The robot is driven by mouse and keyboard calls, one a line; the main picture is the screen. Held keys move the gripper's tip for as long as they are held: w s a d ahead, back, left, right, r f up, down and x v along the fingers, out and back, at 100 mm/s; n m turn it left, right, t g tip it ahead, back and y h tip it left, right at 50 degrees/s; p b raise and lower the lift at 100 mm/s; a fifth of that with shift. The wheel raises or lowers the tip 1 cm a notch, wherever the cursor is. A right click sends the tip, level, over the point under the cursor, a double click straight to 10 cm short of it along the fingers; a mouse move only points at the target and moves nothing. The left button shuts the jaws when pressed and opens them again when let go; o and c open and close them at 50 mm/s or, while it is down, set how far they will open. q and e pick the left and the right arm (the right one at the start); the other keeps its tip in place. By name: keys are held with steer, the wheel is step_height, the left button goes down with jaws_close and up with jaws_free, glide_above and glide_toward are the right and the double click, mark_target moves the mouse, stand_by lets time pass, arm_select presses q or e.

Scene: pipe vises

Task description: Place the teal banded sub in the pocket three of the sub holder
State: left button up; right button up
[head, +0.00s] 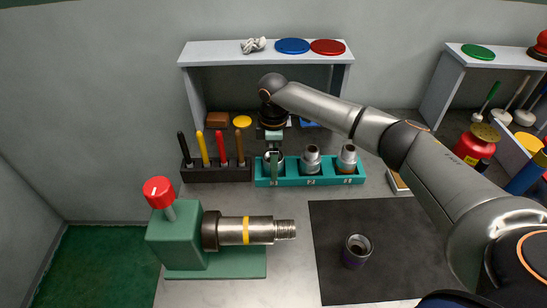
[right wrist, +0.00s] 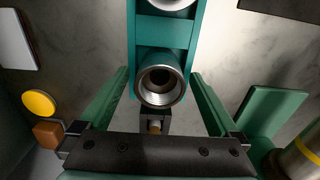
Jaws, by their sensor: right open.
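The teal sub holder (head: 330,181) stands behind the black mat, its pockets marked 3, 2, 1 from left to right. A metal sub (head: 279,162) stands upright in pocket three, partly hidden by my right gripper (head: 273,146). In the right wrist view this sub (right wrist: 161,84) shows its threaded open top at the end of the holder (right wrist: 165,32). My right gripper (right wrist: 160,88) is open above it, one green finger on each side and apart from it. No colour band shows on this sub. My left gripper is not in view.
Other subs stand in pocket two (head: 312,158) and pocket one (head: 347,157). A green vise (head: 175,243) holds a yellow-banded pipe (head: 245,230). A dark purple-banded sub (head: 356,251) stands on the black mat (head: 400,235). A marker rack (head: 215,174) is left of the holder, a grey shelf (head: 220,53) behind.

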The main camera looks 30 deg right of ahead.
step_height(320, 180, up, 12)
steer(key=shift+r, duration=0.15)
stand_by(0.4)
